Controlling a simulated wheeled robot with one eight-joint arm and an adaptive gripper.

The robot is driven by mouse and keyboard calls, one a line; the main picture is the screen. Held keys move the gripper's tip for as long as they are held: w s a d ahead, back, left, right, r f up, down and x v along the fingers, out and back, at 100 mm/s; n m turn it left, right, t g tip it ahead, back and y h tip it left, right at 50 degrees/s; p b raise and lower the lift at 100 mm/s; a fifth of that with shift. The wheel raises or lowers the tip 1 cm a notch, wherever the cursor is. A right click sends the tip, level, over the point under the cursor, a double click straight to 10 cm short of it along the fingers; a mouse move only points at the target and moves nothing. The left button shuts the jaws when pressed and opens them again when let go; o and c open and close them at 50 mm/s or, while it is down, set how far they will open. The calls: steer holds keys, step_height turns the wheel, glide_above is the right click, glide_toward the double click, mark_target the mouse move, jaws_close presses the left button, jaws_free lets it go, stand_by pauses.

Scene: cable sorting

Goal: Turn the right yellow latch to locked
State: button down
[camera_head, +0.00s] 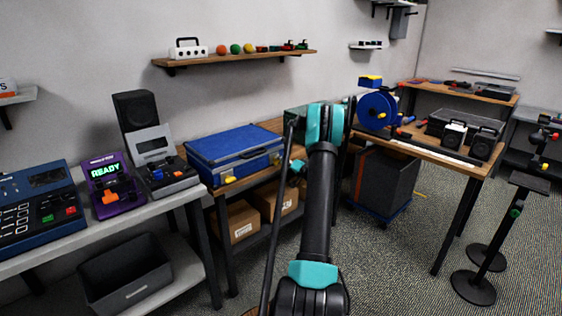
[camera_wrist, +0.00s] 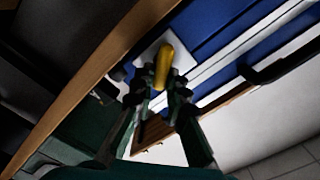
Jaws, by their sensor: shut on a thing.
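The blue case (camera_head: 235,146) lies closed on a wooden-topped bench in the head view. A yellow latch (camera_head: 229,180) shows on its front at the left. In the wrist view, a yellow latch (camera_wrist: 165,62) sits on a pale plate (camera_wrist: 148,50) against the blue case (camera_wrist: 222,32). My gripper (camera_wrist: 161,82) has its two dark fingers on either side of the latch's near end and is shut on it. In the head view my arm stands in front of the case's right side, and the fingertips cannot be made out.
Cardboard boxes (camera_head: 241,219) stand on the shelf under the bench. A console with a green READY display (camera_head: 104,171) is on the grey table at left. A workbench with a blue reel (camera_head: 377,111) stands at right. Open carpet (camera_head: 390,270) lies between it and my arm.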

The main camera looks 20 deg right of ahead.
steer(key=shift+d+f+m, duration=0.1)
steer(key=shift+f+m, duration=0.1)
steer(key=shift+m, duration=1.6)
steer(key=shift+d+f+m, duration=0.1)
steer(key=shift+f+m, duration=0.1)
steer(key=shift+m, duration=1.6)
steer(key=c, duration=1.5)
jaws_free()
steer(key=shift+c, duration=0.2)
steer(key=v, duration=1.2)
steer(key=shift+a, duration=0.15)
